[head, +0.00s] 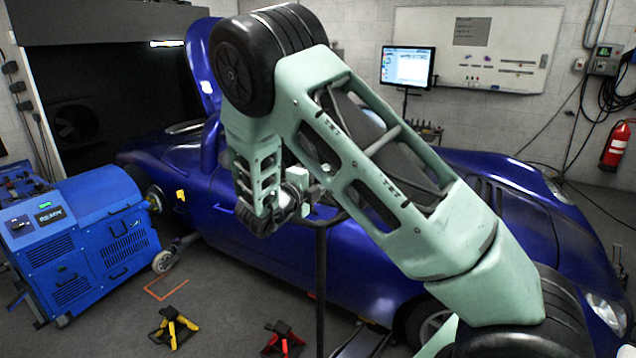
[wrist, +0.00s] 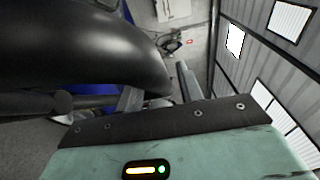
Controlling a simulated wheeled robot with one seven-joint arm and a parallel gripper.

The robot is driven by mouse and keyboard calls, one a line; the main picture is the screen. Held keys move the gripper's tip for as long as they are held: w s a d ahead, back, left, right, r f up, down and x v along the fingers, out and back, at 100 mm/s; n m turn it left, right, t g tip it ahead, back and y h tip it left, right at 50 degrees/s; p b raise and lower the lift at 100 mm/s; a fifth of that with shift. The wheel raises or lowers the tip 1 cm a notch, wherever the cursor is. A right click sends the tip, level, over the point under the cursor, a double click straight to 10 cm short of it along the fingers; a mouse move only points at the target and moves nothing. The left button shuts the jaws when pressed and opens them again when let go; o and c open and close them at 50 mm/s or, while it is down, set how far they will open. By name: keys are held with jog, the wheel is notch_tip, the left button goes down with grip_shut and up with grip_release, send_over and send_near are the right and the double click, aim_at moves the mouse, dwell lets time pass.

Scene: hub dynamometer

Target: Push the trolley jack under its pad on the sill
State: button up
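A dark upright post (head: 320,285) with a crossbar at its top stands in front of the blue car's side in the head view; it looks like the jack's handle. The jack's body is not clearly visible. Grey metal parts (head: 362,341) show low by the car, and I cannot tell whether they belong to it. The sill pad cannot be made out. My gripper (head: 298,192) is beside the top of the post, largely hidden by my arm. In the wrist view a dark bar (wrist: 35,105) crosses at left; whether the fingers hold it is unclear.
The blue car (head: 250,235) fills the middle. A blue dynamometer cabinet (head: 105,240) stands left, by the car's wheel hub. A yellow stand (head: 175,328) and a red stand (head: 283,340) are on the front floor, near an orange floor outline (head: 166,288).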

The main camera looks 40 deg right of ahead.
grip_shut()
dwell(1.2)
